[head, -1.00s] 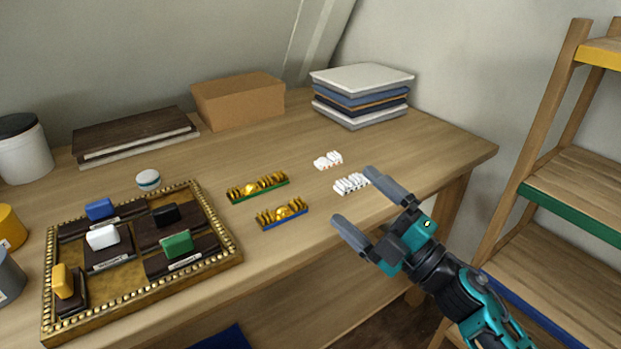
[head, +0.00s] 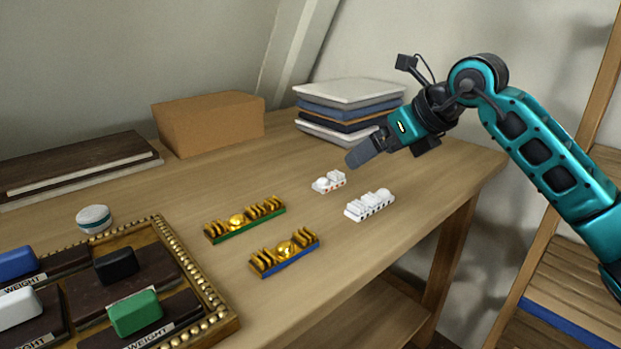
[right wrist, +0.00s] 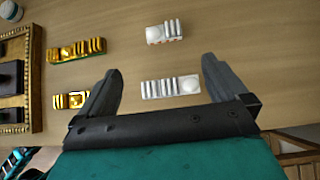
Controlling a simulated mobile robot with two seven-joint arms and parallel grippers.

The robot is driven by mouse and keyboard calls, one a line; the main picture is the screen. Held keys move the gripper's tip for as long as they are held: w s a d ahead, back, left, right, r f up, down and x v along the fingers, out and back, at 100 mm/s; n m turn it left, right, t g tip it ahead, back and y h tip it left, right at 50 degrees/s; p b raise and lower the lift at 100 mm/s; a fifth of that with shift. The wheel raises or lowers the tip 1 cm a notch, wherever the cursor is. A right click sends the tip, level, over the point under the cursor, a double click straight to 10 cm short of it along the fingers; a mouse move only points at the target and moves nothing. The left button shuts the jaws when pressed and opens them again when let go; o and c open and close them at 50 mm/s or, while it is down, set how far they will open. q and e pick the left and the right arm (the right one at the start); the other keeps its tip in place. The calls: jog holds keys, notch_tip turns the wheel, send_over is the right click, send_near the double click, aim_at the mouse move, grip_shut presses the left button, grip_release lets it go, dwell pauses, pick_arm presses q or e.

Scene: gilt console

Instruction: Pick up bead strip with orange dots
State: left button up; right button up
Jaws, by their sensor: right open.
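The white bead strip with orange-red dots (head: 329,182) lies on the wooden table (head: 262,185), below and left of my right gripper in the head view. It appears to be the upper white strip (right wrist: 164,32) in the right wrist view, just beyond the fingertips. My right gripper (head: 360,154) is open and empty above the table, reaching in from the right. In the right wrist view its fingers (right wrist: 162,66) are spread apart. My left gripper is not in view.
A second white strip with dark marks (head: 369,205) lies nearer the front edge. Gold strips with green (head: 245,220) and blue (head: 285,256) bases lie left. Stacked folded items (head: 350,106), a cardboard box (head: 208,124) and a gilt tray (head: 192,270) stand around.

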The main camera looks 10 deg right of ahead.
jog(key=shift+w, duration=0.45)
jog(key=b, duration=0.1)
send_near(333, 177)
jog(key=shift+x, duration=1.2)
jog(key=shift+b+x, duration=1)
jog(key=shift+x, duration=2.1)
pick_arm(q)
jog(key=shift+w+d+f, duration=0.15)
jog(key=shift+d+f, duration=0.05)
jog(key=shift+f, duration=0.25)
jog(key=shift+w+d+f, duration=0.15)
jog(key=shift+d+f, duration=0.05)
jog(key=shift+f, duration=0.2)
pick_arm(e)
jog(key=shift+c, duration=0.2)
